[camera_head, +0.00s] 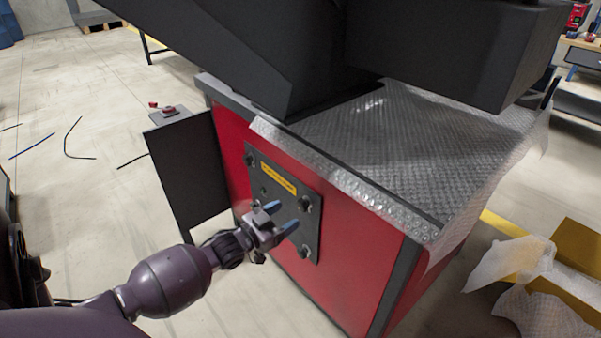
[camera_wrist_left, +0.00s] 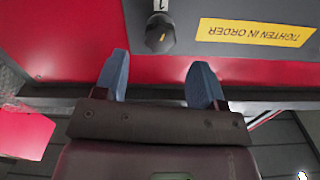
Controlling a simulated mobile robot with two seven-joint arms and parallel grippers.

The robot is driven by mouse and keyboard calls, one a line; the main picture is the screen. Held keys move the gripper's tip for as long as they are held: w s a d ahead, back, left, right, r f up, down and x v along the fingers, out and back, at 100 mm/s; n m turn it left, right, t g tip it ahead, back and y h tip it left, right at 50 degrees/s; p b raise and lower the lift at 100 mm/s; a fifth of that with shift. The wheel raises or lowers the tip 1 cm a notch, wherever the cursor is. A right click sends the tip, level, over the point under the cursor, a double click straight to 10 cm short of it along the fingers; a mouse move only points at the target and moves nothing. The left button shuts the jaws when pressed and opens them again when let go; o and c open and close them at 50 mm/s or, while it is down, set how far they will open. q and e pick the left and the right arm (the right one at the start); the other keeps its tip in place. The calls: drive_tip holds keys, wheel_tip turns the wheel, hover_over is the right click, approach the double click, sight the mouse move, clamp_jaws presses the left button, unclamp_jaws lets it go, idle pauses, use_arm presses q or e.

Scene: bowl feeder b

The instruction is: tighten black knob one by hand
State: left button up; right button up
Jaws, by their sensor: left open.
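A dark plate (camera_head: 285,190) with a yellow label (camera_head: 279,178) is fixed to the red cabinet side and carries several black knobs. One knob (camera_head: 305,204) is right of the label, one (camera_head: 250,158) at the upper left, and one (camera_head: 303,251) at the lower right. My left gripper (camera_head: 281,217) is open in front of the plate and hides part of it. In the left wrist view, a black knob (camera_wrist_left: 159,33) is beyond the open left gripper (camera_wrist_left: 160,76), roughly centred between the fingertips and apart from them. A white mark beside it is cut off. My right gripper is not in view.
A large dark machine body (camera_head: 300,40) overhangs the cabinet. Bubble wrap (camera_head: 400,130) covers the cabinet top and hangs over its edge. A dark side panel (camera_head: 186,170) stands left of the plate. An open cardboard box (camera_head: 575,250) with wrap lies at right.

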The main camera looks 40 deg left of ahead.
sight(300, 206)
use_arm(q)
drive_tip(key=w, duration=0.2)
drive_tip(key=w+b, duration=0.1)
drive_tip(key=w, duration=0.1)
drive_tip(key=shift+w+d+f, duration=0.15)
drive_tip(key=shift+d, duration=0.05)
drive_tip(key=shift+w, duration=0.5)
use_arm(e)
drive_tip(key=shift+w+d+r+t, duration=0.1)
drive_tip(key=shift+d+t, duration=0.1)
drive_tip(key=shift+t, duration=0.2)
use_arm(q)
drive_tip(key=c, duration=0.9)
drive_tip(key=shift+r+m, duration=0.2)
drive_tip(key=shift+m, duration=0.1)
